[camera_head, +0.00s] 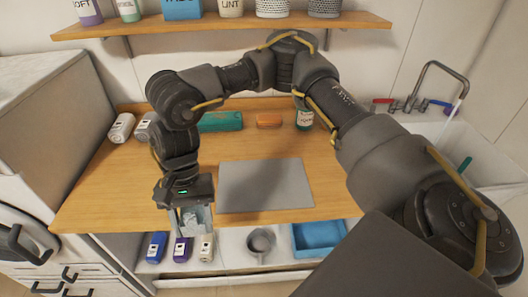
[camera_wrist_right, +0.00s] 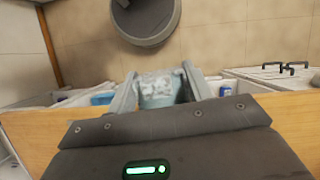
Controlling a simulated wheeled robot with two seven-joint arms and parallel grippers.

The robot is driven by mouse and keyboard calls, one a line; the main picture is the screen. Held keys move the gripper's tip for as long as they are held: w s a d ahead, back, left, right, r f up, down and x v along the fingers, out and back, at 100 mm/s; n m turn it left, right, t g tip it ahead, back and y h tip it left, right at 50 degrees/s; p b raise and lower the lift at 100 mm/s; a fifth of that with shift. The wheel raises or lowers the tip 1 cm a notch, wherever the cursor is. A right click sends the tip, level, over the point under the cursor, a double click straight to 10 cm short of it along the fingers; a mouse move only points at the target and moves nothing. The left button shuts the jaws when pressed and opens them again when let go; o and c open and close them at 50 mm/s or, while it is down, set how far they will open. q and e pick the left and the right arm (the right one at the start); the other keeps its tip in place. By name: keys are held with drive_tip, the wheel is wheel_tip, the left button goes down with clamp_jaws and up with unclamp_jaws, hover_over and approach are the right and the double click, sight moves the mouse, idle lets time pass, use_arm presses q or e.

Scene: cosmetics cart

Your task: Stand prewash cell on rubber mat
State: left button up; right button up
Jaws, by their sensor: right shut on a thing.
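The rubber mat (camera_head: 262,186) is a flat grey rectangle on the wooden counter and looks bare. My right gripper (camera_head: 190,222) is left of the mat, over the counter's front edge, pointing down. It is shut on a pale, translucent blue-grey prewash cell (camera_head: 204,215), which is clear of the mat. The fingers partly hide the cell. In the right wrist view, the cell (camera_wrist_right: 158,90) sits between the two grey fingers; its lettering and exact tilt are hard to make out. My left gripper does not show.
Below the counter front, an open drawer (camera_head: 228,245) holds small bottles, a grey cup (camera_head: 261,242) and a blue tray (camera_head: 318,238). A green box (camera_head: 220,121), an orange item (camera_head: 269,120) and a bottle (camera_head: 305,119) stand at the back. A sink (camera_head: 455,150) is at right.

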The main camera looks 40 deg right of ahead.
drive_tip(key=s+d+r+m+t+y+b, duration=0.1)
drive_tip(key=d+m+t, duration=0.5)
drive_tip(key=d+m, duration=1.3)
drive_tip(key=d+b, duration=0.1)
drive_tip(key=d, duration=0.9)
drive_tip(key=shift+s+r+t, duration=0.35)
drive_tip(key=shift+s+t, duration=0.05)
drive_tip(key=w+a+f, duration=0.1)
drive_tip(key=w+f, duration=0.2)
drive_tip(key=w, duration=0.1)
drive_tip(key=w+a+f, duration=0.2)
drive_tip(key=w+f, duration=0.1)
drive_tip(key=w, duration=0.1)
drive_tip(key=w+a+f, duration=0.2)
drive_tip(key=w+f, duration=0.1)
drive_tip(key=w, duration=0.1)
drive_tip(key=shift+w+f, duration=0.15)
drive_tip(key=shift+w, duration=0.1)
drive_tip(key=shift+w+a+f, duration=0.15)
drive_tip(key=shift+w+f, duration=0.05)
drive_tip(key=shift+f, duration=0.2)
drive_tip(key=shift+f+p, duration=0.35)
drive_tip(key=shift+f, duration=1.1)
drive_tip(key=shift+f, duration=0.1)
